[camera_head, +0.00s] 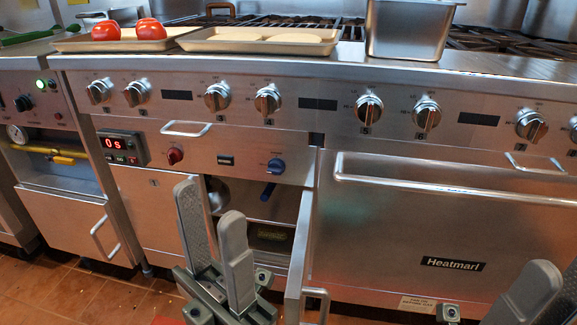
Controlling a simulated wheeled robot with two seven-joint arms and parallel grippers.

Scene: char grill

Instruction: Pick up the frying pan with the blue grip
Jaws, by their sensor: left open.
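The open cabinet (303,245) under the grill front has its door swung out. A round metal shape (217,190) shows to the left of the grip, partly behind my gripper; I cannot tell whether the two belong together. My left gripper (211,212) is open and empty, in front of the cabinet opening. My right gripper (535,285) shows only in part at the lower right, and its jaws are cut off.
The open door with its handle (316,305) stands out right of my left gripper. On the counter are a tray (185,32) with tomatoes (150,30), another tray (275,47) and a steel container (410,30). A closed oven door (440,225) is at the right.

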